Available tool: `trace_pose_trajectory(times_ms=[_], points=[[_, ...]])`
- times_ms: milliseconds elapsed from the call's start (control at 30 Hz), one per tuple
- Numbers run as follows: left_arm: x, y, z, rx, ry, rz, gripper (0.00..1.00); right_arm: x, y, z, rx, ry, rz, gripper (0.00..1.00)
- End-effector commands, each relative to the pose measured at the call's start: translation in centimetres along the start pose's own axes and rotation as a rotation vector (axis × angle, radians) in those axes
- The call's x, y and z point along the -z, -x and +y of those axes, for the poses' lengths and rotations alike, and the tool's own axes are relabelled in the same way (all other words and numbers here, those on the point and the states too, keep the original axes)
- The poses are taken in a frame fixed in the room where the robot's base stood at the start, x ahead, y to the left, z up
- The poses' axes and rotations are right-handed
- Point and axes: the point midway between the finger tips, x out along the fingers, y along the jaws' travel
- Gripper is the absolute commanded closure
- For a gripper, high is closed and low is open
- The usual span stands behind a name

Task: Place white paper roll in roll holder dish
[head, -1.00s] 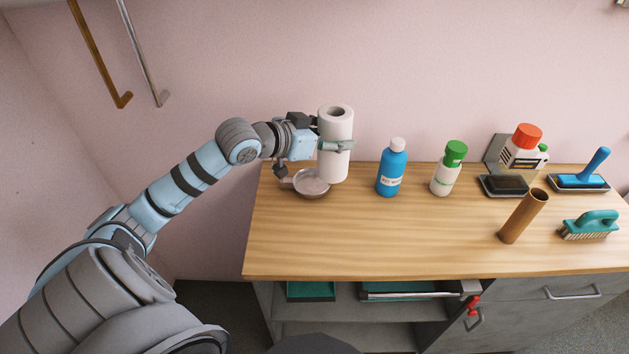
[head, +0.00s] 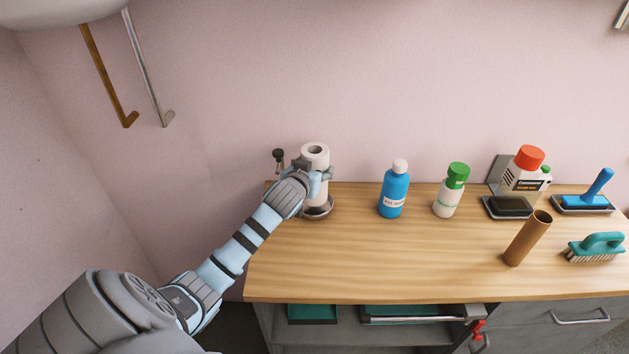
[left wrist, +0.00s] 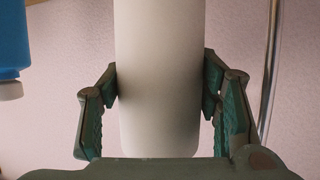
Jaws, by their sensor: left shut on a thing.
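The white paper roll (head: 315,154) stands upright at the left end of the wooden counter. It also fills the middle of the left wrist view (left wrist: 158,80). My left gripper (head: 318,172) is shut on the roll, with a finger on each side of it. The roll holder dish (head: 318,213), a shallow round metal dish, is below the roll on the counter. My right gripper is not in view.
A blue bottle (head: 394,192) and a white bottle with a green cap (head: 452,190) stand to the right. A brown cardboard tube (head: 527,238), a teal brush (head: 595,247) and a red-capped jug (head: 525,172) are further right. The counter's front middle (head: 400,265) is clear.

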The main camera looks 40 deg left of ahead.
Motion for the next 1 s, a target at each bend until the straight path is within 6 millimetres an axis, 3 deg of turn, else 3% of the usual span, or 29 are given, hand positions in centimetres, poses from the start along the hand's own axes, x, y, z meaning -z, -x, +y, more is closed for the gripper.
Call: trace_pose_trajectory(times_ms=[133, 467, 500, 600, 1000], points=[[-2.8, -1.1, 0.0, 0.001, 0.001, -0.003, 0.75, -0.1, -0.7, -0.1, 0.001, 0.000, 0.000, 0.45], [-3.1, -1.2, 0.0, 0.000, 0.000, 0.000, 0.75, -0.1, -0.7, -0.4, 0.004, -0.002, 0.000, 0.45], [-3.1, -1.3, 0.0, 0.000, 0.000, 0.000, 0.39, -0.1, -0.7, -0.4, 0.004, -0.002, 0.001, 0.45], [-3.1, -1.2, 0.0, 0.000, 0.000, -0.001, 0.23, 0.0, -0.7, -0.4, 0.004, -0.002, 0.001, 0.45], [-2.8, -0.9, 0.0, 0.000, -0.001, -0.001, 0.22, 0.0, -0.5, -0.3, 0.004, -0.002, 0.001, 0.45]])
